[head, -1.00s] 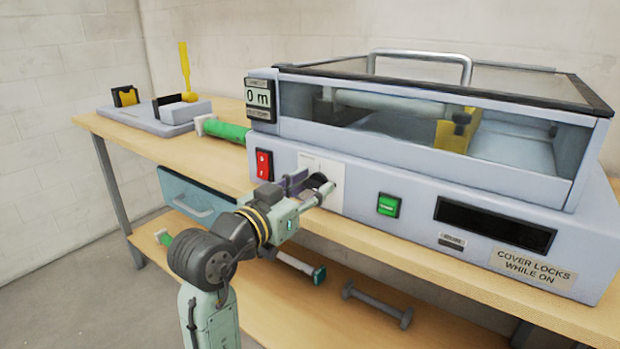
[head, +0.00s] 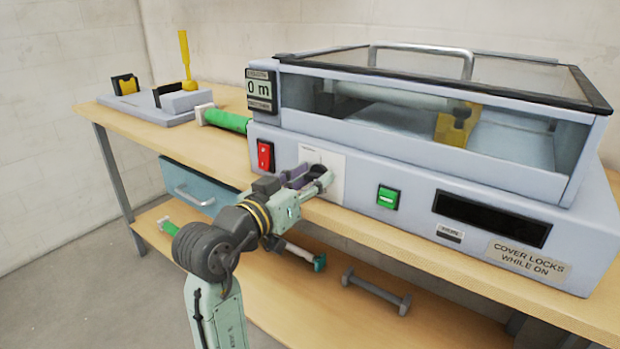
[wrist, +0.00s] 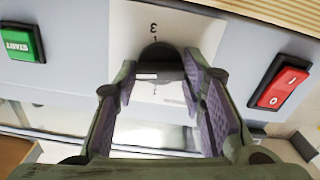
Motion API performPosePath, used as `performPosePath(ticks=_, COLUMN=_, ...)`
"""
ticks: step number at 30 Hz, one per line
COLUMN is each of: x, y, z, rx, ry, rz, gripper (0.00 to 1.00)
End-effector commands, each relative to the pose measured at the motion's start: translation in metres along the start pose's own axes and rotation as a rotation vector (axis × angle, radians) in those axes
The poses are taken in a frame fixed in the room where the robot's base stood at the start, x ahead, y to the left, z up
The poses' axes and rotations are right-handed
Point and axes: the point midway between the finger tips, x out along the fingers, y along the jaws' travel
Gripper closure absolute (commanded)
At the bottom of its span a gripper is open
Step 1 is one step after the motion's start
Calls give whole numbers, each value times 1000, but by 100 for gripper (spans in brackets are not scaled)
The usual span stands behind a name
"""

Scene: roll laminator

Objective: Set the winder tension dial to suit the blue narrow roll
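The dark round tension dial (wrist: 160,55) sits on a white scale plate (wrist: 125,35) on the laminator's front, in the wrist view. A pale mark shows on the dial, and a "3" reads upside down above it. My gripper (wrist: 161,62) is open, with its purple-padded fingers on either side of the dial; small gaps seem to show between pads and dial. In the head view my gripper (head: 314,180) covers most of the dial, in front of the scale plate (head: 338,165). I see no clearly blue roll.
A red switch (head: 265,156) is left of the plate, and a green START button (head: 388,197) right. A green roll (head: 226,120) lies on the bench. A teal-ended roll (head: 298,252) and a bar (head: 376,291) lie on the shelf.

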Motion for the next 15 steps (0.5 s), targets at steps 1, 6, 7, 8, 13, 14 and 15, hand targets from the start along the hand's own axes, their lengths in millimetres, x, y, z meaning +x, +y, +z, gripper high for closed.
performPosePath(ticks=1, x=0, y=0, z=0, rx=0, ry=0, rz=0, gripper=58)
performPosePath(ticks=6, x=0, y=0, z=0, rx=1, ry=1, rz=0, gripper=47)
performPosePath(ticks=7, x=0, y=0, z=0, rx=1, ry=1, rz=0, gripper=45)
performPosePath(ticks=8, x=0, y=0, z=0, rx=1, ry=2, rz=0, gripper=43)
performPosePath(ticks=13, x=0, y=0, z=-1, rx=1, ry=2, rz=0, gripper=43)
performPosePath(ticks=14, x=0, y=0, z=-1, rx=1, ry=2, rz=0, gripper=43)
performPosePath(ticks=15, x=0, y=0, z=-1, rx=1, ry=2, rz=0, gripper=43)
